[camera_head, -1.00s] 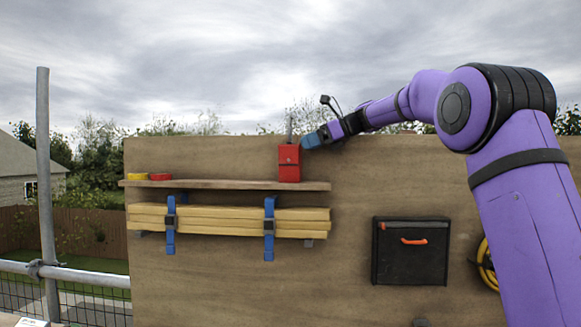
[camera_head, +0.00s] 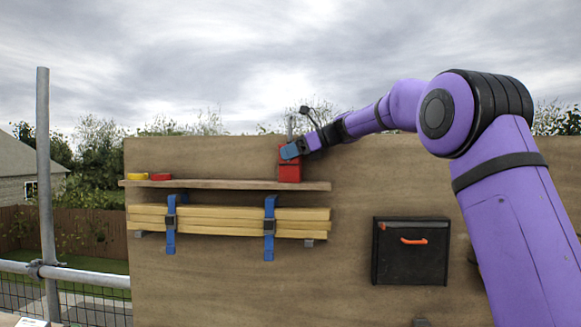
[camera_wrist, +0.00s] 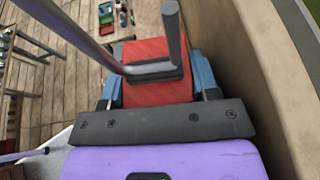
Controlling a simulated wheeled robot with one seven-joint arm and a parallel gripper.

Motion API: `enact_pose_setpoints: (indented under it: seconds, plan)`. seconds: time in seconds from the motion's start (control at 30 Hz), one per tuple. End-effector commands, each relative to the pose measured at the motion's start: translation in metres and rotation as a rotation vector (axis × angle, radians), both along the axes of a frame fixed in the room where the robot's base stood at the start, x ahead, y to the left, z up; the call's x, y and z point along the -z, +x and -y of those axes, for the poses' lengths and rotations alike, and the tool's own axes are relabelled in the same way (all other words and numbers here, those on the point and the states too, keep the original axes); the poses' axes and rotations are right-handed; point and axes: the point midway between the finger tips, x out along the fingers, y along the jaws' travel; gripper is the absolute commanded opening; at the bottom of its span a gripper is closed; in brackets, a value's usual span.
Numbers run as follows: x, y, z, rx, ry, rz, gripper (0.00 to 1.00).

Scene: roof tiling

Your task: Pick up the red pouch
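The red pouch (camera_head: 289,173) stands upright at the right end of the wooden shelf on the board. A grey metal rod sticks up from its top. My gripper (camera_head: 291,151) reaches it from the right, and its blue fingers cover the pouch's upper part in the head view. In the wrist view the red pouch (camera_wrist: 155,92) lies between the two blue fingers, one on each side. Grey bars and a dark piece on the pouch cross in front of it. Whether the fingers press on the pouch or only surround it cannot be told.
The shelf (camera_head: 225,185) also holds a yellow roll (camera_head: 138,176) and a red roll (camera_head: 161,177) at its left. Wooden battens (camera_head: 220,219) in blue straps hang below. A black box (camera_head: 410,251) with an orange handle is on the board at right. The shelf's middle is clear.

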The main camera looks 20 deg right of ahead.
Motion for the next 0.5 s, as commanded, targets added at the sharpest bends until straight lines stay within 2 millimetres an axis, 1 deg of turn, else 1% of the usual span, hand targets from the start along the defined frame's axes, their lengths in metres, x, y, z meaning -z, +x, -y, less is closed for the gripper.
enact_pose_setpoints:
  seconds: [0.03, 0.07, 0.37, 0.5]
  plan:
    - [-0.0002, 0.0, 0.0002, 0.0, 0.0, 0.0, 0.24]
    - [-0.0002, 0.0, 0.0002, 0.0, 0.0, 0.0, 0.19]
    - [-0.0026, -0.0002, 0.0002, 0.0, 0.0, 0.002, 0.19]
    - [-0.0101, 0.0, 0.0003, 0.0, 0.0, 0.004, 0.19]
